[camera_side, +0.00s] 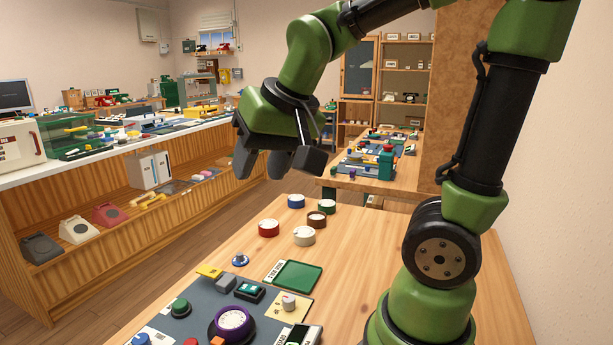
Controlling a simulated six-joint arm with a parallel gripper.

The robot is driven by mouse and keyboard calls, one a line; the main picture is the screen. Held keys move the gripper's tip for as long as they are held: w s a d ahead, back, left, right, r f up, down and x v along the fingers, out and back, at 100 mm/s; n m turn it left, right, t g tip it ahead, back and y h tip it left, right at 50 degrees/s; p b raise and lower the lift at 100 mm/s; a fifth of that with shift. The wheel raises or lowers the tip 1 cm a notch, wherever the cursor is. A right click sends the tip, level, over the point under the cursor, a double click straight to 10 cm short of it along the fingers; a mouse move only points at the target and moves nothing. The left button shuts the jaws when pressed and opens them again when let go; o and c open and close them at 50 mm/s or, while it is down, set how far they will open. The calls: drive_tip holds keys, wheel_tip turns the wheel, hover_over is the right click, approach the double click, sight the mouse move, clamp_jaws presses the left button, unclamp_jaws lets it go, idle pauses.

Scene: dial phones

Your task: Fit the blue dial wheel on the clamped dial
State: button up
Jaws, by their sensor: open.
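The blue dial wheel (296,201), a short round piece with a pale top, lies near the far edge of the wooden table. My gripper (279,164) is open and empty. It hangs in the air, appearing above the wheel in the picture and apart from it. A purple round unit with a white dial face (232,319) sits on the dark mat at the front. It may be the clamped dial, but I cannot make out a clamp.
Red (269,228), white (304,236), brown (317,220) and green (327,206) wheels lie close by. A green tray (299,276) and a mat (203,306) with several small parts are nearer. The table's right side is bare beside my arm's base.

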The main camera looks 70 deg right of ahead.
drive_tip(key=shift+o, duration=0.7)
drive_tip(key=s+a+n+t+y, duration=0.1)
drive_tip(key=s+a+n+y, duration=0.1)
drive_tip(key=s+a, duration=0.3)
drive_tip(key=s+n, duration=0.1)
drive_tip(key=s, duration=0.2)
drive_tip(key=shift+s+r+y, duration=0.35)
drive_tip(key=shift+r+y, duration=0.05)
drive_tip(key=shift+w+d, duration=0.1)
